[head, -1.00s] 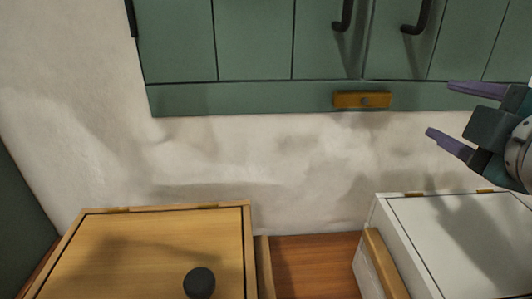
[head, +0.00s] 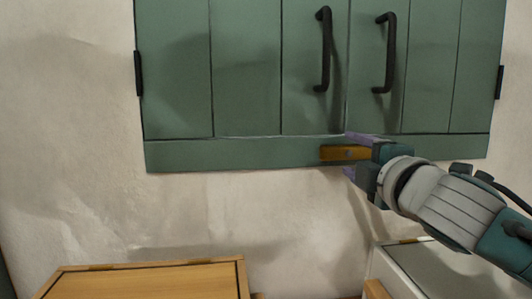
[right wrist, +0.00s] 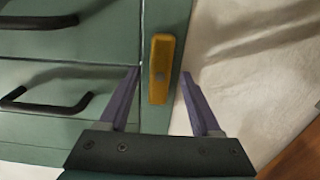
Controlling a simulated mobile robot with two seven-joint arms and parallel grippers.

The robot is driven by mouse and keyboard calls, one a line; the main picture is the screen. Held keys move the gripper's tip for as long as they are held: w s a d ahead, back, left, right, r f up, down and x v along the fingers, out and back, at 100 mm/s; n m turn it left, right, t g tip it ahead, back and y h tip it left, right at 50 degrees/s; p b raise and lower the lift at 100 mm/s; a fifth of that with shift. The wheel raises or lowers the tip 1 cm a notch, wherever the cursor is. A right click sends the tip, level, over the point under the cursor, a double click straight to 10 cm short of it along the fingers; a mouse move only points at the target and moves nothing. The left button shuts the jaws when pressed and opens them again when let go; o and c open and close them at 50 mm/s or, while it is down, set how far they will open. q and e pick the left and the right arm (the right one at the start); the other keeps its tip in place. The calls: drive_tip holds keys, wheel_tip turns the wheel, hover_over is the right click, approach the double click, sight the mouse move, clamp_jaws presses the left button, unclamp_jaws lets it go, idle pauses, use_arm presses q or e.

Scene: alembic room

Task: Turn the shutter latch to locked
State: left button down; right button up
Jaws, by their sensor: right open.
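In the right wrist view the latch (right wrist: 161,68) lies between the two open purple fingers (right wrist: 159,83), with a gap on each side. The fingers do not visibly touch it there. My left gripper is not in view.
Two black handles (head: 324,50) stick out from the shutters above the latch. A wooden box (head: 150,282) stands below left, and a white box (head: 440,268) stands below right, partly behind my right arm. The wall between is bare.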

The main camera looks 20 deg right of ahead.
drive_tip(key=shift+w+d, duration=0.1)
drive_tip(key=shift+w, duration=0.3)
drive_tip(key=shift+c, duration=0.2)
clamp_jaws()
